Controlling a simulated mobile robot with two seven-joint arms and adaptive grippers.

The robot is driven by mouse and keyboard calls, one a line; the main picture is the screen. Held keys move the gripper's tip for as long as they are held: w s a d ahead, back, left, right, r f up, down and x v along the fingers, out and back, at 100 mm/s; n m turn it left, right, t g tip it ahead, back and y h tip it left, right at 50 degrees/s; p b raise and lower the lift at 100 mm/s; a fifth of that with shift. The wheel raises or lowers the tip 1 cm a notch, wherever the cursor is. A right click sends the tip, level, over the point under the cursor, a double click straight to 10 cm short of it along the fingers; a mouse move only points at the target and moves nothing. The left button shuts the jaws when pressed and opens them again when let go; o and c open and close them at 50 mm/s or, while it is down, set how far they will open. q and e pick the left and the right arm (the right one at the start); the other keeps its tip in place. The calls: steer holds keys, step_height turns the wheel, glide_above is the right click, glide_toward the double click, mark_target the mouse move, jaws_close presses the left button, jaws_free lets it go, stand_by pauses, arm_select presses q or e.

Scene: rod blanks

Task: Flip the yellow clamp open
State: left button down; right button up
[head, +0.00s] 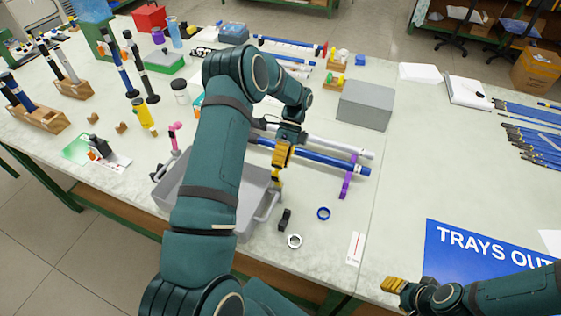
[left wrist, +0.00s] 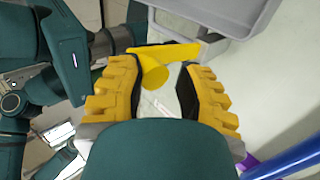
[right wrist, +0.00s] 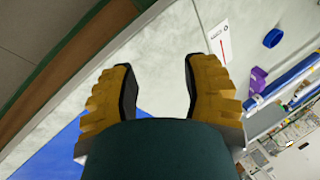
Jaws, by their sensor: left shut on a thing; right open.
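The yellow clamp (head: 277,180) shows beside the right end of the grey tray (head: 256,220), just below my left gripper (head: 282,160). In the left wrist view the clamp's yellow bar and rounded stub (left wrist: 154,75) lie between the fingertips, and the stub is close against the left finger. The left gripper is shut on the clamp; the fingers hide part of it in the head view. My right gripper (head: 394,285) is low at the table's front edge, open and empty, with only tabletop and blue sign behind it in the right wrist view (right wrist: 160,65).
A blue rod (head: 330,164) and a white rod (head: 335,146) lie behind, by a purple holder (head: 346,180). A black block (head: 284,220), a white ring (head: 294,241) and a blue ring (head: 323,213) lie in front. A grey box (head: 365,106) stands further back.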

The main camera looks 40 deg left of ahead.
steer(key=shift+o, duration=0.2)
stand_by(0.6)
steer(key=c, duration=0.5)
steer(key=shift+w+a, duration=0.35)
steer(key=shift+a, duration=0.15)
jaws_close()
steer(key=w+a+r+m+t+y, duration=0.1)
steer(key=w+a+r+m+t, duration=0.1)
steer(key=a+m, duration=0.45)
steer(key=w+a+r+m+t, duration=0.2)
steer(key=a+m, duration=0.1)
steer(key=a, duration=0.7)
steer(key=w+a+r+m+t+y, duration=0.15)
steer(key=a+m, duration=0.25)
steer(key=a, duration=0.5)
steer(key=s+a+r+m+t+h, duration=0.2)
steer(key=s+a+r+m, duration=0.1)
steer(key=s+a+m, duration=0.5)
steer(key=s+a+r+m+t+h, duration=0.15)
steer(key=s+a+r+m, duration=0.35)
steer(key=m, duration=0.5)
steer(key=a+r+x, duration=0.1)
steer(key=x, duration=1.1)
steer(key=shift+w+r+t, duration=0.15)
steer(key=shift+w+t, duration=0.15)
steer(key=shift+w, duration=0.35)
